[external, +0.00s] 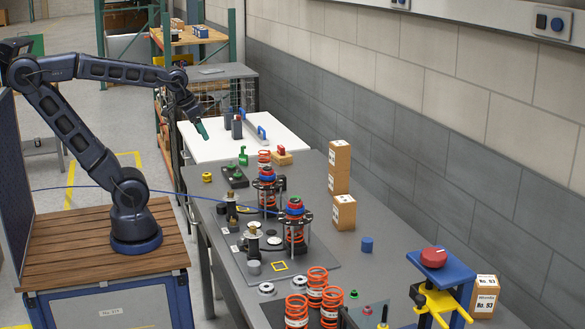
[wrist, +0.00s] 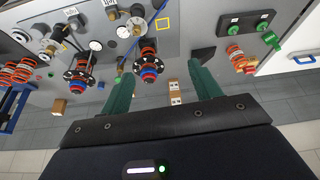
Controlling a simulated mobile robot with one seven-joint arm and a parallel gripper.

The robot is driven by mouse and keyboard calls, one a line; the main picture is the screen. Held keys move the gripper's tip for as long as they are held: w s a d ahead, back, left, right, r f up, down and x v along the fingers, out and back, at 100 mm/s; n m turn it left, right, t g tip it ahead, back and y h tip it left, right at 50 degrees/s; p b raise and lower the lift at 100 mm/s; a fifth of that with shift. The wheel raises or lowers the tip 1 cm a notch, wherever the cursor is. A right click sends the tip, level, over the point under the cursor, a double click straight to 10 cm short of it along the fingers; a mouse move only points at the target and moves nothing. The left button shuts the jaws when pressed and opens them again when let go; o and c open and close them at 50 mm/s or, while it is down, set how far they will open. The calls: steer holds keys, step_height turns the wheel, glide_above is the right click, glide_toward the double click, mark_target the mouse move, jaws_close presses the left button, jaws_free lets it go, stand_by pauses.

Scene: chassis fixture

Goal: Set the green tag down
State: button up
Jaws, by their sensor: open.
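A small upright green piece (external: 243,156), likely the green tag, stands at the far end of the grey bench, just behind a dark block (external: 235,177) with green parts. In the wrist view, green pieces (wrist: 271,40) show on and beside this block at the upper right; I cannot tell which is the tag. My gripper (external: 202,131) is above the near left part of the white table, apart from these pieces. In the wrist view my gripper (wrist: 160,82) has its two green fingers spread, with nothing held between them.
Two spring assemblies (external: 295,222) stand on a grey plate in mid-bench. Orange springs (external: 317,280) are in front. Cardboard boxes (external: 340,165) stand along the wall side. The white table (external: 185,140) has dark cylinders and blue-handled items. A blue cable crosses the bench.

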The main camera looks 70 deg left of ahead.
steer(key=shift+m, duration=0.4)
steer(key=s, duration=0.1)
steer(key=s+d, duration=0.1)
steer(key=s, duration=0.1)
steer(key=shift+s+d+f, duration=0.3)
steer(key=shift+s+d, duration=0.05)
steer(key=shift+d, duration=0.05)
stand_by(0.6)
